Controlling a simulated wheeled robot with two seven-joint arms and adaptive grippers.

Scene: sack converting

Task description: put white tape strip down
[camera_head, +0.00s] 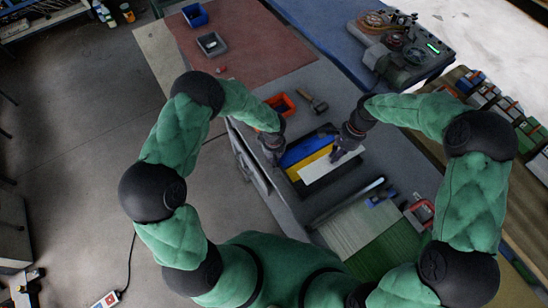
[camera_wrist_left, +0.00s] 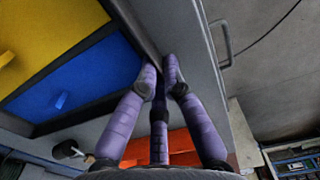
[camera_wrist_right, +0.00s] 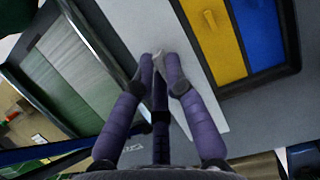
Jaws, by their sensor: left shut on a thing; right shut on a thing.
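An orange bin (camera_head: 281,103) and a mallet (camera_head: 314,101) lie beyond the tray. A green-and-white striped sheet (camera_head: 370,228) lies nearer, with a metal bar (camera_head: 352,199) beside it. A red clamp (camera_head: 419,213) sits to the right. A machine (camera_head: 398,48) stands at the back right.

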